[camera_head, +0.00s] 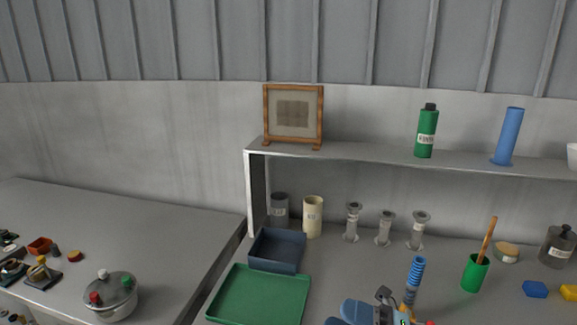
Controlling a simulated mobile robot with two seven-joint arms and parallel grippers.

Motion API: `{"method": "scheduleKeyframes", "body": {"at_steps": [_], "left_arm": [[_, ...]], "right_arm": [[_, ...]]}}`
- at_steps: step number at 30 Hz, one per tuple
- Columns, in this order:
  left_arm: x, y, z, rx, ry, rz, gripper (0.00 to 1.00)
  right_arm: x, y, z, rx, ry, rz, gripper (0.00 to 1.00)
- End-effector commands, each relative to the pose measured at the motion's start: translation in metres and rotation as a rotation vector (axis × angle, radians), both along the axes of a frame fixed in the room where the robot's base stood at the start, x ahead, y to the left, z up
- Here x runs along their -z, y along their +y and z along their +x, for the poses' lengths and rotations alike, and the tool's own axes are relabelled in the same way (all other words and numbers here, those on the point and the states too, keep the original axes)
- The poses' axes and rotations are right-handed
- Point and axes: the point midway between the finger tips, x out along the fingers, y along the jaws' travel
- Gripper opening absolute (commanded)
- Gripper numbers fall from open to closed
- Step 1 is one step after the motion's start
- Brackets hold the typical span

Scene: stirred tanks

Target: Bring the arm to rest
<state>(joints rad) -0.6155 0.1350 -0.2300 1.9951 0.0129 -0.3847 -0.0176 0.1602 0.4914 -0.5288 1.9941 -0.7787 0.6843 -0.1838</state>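At the bottom edge, right of centre, a blue, grey and black mechanical assembly is cut off by the frame. It may be part of my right arm, but I cannot make out clear fingertips or whether anything is held. A blue ribbed cylinder (416,271) stands upright by it, with an orange part below; I cannot tell if the two touch. My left gripper is not in view.
A green tray (259,296) and a dark blue bin (277,251) sit on the bench. Jars and several grey flanged pieces stand under the shelf (375,153). A green cup (474,273) stands right. A lidded pot (112,298) is on the left table, whose middle is clear.

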Motion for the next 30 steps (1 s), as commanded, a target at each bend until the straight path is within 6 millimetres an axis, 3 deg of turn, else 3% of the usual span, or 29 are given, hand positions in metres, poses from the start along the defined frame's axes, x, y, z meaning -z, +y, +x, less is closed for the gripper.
{"method": "scheduleKeyframes", "body": {"at_steps": [5,8,13,15,18,23,30], "left_arm": [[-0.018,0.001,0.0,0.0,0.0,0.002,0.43],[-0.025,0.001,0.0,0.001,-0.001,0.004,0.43],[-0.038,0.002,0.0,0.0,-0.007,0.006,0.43],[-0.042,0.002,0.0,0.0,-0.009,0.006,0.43],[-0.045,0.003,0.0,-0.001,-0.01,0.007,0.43],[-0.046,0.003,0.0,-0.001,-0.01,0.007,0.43],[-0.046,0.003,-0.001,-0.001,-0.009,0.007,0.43]], "right_arm": [[0.048,-0.03,0.011,0.283,0.541,0.289,0.58],[0.097,-0.053,0.004,0.443,0.862,0.422,0.58],[0.194,-0.087,-0.048,0.696,1.4,0.6,0.58],[0.225,-0.095,-0.076,0.773,1.572,0.647,0.58],[0.256,-0.102,-0.109,0.849,1.749,0.69,0.58],[0.277,-0.105,-0.137,0.904,1.883,0.72,0.58],[0.28,-0.106,-0.139,0.909,1.896,0.722,0.58]]}}
